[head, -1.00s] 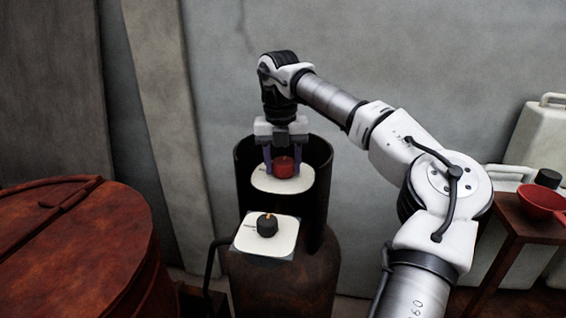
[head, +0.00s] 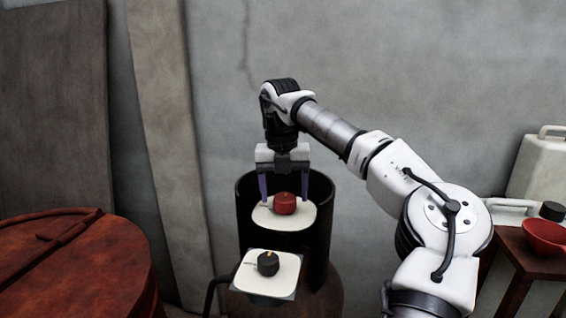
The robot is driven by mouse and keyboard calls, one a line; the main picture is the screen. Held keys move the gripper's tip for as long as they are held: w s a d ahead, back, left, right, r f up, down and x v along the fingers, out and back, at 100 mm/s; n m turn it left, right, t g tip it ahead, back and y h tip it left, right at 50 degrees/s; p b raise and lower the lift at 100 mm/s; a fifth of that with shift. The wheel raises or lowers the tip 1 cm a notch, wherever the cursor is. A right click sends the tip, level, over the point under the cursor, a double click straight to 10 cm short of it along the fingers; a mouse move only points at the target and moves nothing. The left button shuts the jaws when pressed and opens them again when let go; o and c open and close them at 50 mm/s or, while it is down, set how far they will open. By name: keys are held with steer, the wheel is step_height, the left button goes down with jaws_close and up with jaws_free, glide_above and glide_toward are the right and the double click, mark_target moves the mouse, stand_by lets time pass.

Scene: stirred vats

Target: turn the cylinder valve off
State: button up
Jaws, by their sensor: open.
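A red round knob (head: 285,205) sits on a white plate (head: 300,219) inside the open-fronted dark collar (head: 323,205) of a rusty gas cylinder (head: 325,300). My gripper (head: 284,196) points straight down above the plate. Its two purple fingers are open, one on each side of the red knob, with a visible gap on both sides. A dark knob with an orange mark (head: 268,263) sits on a second white plate (head: 250,277), in front of and below the red one. A small mark shows on the red knob, but its setting is hard to read.
A rusty round lidded vat (head: 75,265) stands at the left. At the right, a brown stand (head: 515,248) bears a red bowl (head: 545,235), with white jugs (head: 540,165) behind. A grey wall and leaning boards (head: 160,110) close the back.

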mark_target(282, 198)
step_height(282, 198, up, 12)
steer(key=p, duration=0.1)
steer(key=shift+a, duration=0.2)
steer(key=shift+f, duration=0.1)
